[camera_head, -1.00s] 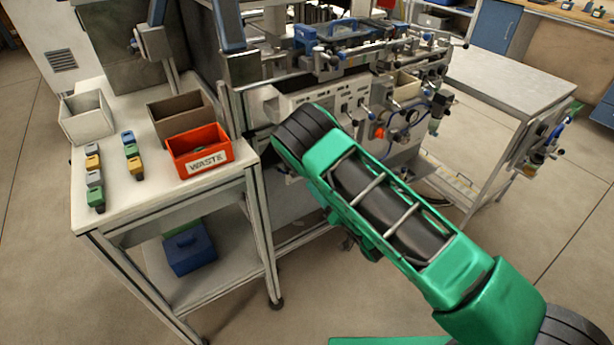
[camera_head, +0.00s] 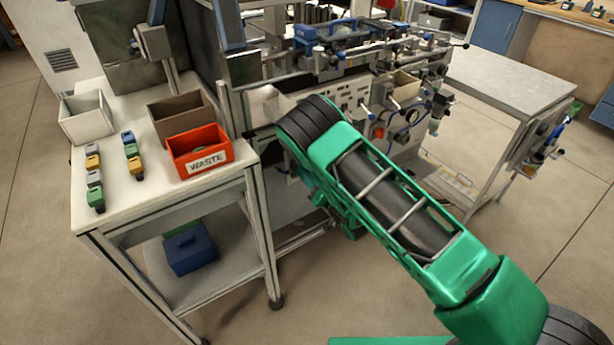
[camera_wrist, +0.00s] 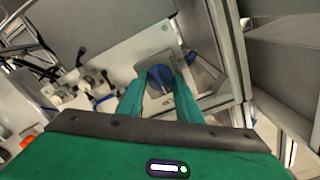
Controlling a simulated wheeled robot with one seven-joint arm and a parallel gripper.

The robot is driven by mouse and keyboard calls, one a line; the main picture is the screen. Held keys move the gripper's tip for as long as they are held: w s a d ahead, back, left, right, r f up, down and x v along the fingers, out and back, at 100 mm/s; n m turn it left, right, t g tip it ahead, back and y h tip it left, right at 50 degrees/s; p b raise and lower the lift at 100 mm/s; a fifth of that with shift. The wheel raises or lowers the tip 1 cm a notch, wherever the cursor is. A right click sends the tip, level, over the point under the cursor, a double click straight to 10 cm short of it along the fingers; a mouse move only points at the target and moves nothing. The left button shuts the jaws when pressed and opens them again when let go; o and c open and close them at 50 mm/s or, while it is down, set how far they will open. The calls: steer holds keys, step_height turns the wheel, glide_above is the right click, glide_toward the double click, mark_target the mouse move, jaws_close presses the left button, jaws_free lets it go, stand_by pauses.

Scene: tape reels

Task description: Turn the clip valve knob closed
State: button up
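In the wrist view a round blue knob (camera_wrist: 160,77) sits on a light grey panel, in line with the space between my gripper's fingers. It looks like the clip valve knob. My gripper (camera_wrist: 161,80) has its two green fingers spread apart, one on each side of the knob. I see no clear contact between fingers and knob, and the distance to it is hard to judge. In the head view my green arm hides the gripper and the knob.
The machine front (camera_head: 350,95) with pipes and valves stands behind my arm. On the left a white table (camera_head: 120,195) carries a red WASTE bin (camera_head: 200,150), a brown bin (camera_head: 181,112), a white bin (camera_head: 86,117) and small coloured blocks. Metal frame parts (camera_wrist: 232,60) stand close right of my fingers.

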steer(key=c, duration=0.4)
steer(key=shift+s+a+f+n, duration=0.1)
steer(key=shift+n, duration=4.4)
steer(key=shift+s+a+n, duration=0.1)
steer(key=shift+n, duration=4.4)
